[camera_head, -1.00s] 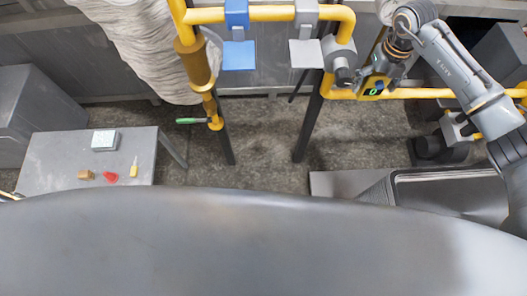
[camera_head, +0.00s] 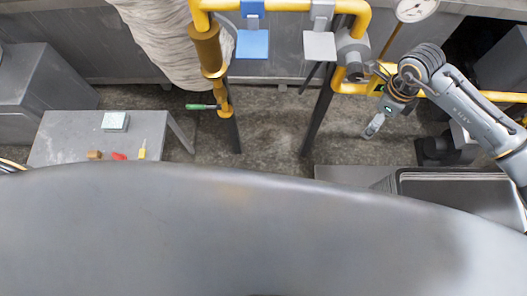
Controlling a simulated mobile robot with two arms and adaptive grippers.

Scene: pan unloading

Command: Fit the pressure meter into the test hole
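A round white dial gauge (camera_head: 416,8) stands at the top edge. I cannot make out the test hole. My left gripper is not in view.
A grey table (camera_head: 75,140) at the left holds a pale box (camera_head: 115,122) and several small coloured items. A dark tray (camera_head: 460,187) lies at the lower right.

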